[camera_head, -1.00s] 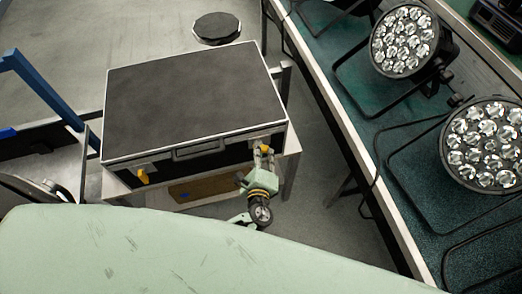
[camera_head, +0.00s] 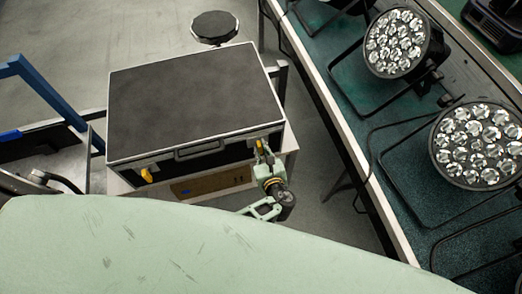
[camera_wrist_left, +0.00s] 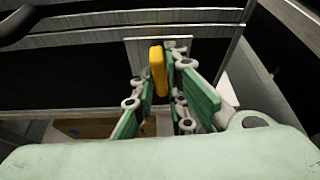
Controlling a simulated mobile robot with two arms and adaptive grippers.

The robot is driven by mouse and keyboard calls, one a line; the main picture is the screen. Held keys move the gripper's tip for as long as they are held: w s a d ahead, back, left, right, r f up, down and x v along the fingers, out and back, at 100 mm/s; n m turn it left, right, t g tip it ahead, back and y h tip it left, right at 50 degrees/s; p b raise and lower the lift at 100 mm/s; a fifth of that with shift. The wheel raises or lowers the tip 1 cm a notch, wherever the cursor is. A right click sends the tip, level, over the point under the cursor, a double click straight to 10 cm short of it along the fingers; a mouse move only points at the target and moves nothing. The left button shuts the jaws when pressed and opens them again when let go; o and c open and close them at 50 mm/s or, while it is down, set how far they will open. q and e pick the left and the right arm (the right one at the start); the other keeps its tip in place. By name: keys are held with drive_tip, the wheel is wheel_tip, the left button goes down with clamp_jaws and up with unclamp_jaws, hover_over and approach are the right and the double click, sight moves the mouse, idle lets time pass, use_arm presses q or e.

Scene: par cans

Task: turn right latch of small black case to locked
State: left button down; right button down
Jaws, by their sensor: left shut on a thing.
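The small black case (camera_head: 190,98) with pale metal edges stands shut in the head view, its front facing me. Its right yellow latch (camera_head: 259,146) is at the right end of the front, and its left yellow latch (camera_head: 147,175) at the left end. My left gripper (camera_head: 265,157) is at the right latch. In the left wrist view, the yellow latch (camera_wrist_left: 158,70) stands roughly upright against a metal plate. The green-padded fingers of my left gripper (camera_wrist_left: 160,80) are on either side of it, shut on it. My right gripper is not in view.
A handle (camera_head: 199,149) sits between the latches. The case rests on a light stand with a brown panel (camera_head: 210,182) below. A green-topped table (camera_head: 390,160) with par cans (camera_head: 478,145) runs along the right. A blue frame (camera_head: 45,85) is at left.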

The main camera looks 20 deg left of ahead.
use_arm(q)
drive_tip(key=shift+m, duration=0.5)
drive_tip(key=c, duration=1.8)
unclamp_jaws()
drive_tip(key=shift+o, duration=0.2)
drive_tip(key=v, duration=1.2)
drive_tip(key=shift+d, duration=0.25)
drive_tip(key=shift+w, duration=0.2)
